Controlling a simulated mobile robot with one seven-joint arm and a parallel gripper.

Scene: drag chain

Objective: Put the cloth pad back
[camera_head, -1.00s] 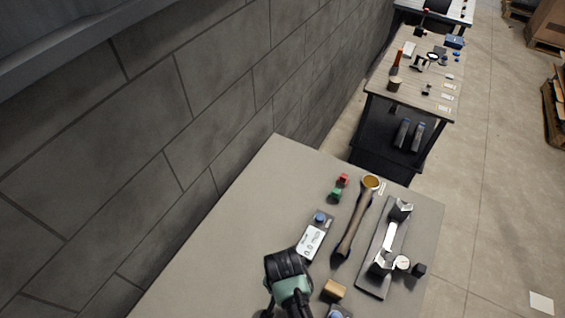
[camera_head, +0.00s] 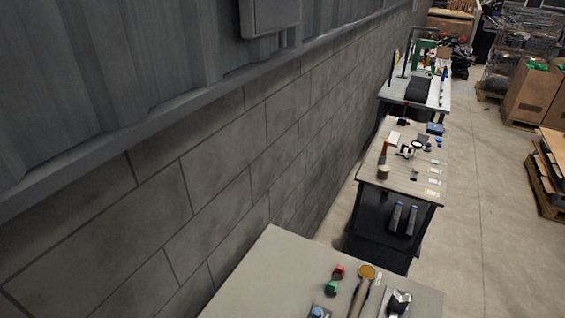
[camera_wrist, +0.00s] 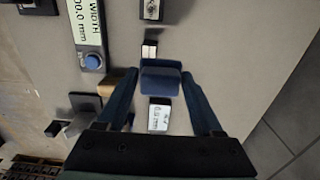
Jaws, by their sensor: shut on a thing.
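In the wrist view my gripper (camera_wrist: 160,80) has its two dark fingers on either side of a dark blue, block-like pad (camera_wrist: 160,72), which looks like the cloth pad. It is shut on this pad. The pad is above the grey bench top (camera_wrist: 245,60); whether it touches the surface is unclear. A small pale label (camera_wrist: 150,49) lies just beyond the pad, and a white card with a reading (camera_wrist: 158,117) shows on the near side, between the fingers. My gripper and the pad are outside the head view.
A display unit (camera_wrist: 88,22) with a blue button and a small dark block (camera_wrist: 151,10) are nearby. Another cluttered table (camera_head: 401,172) stands behind.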

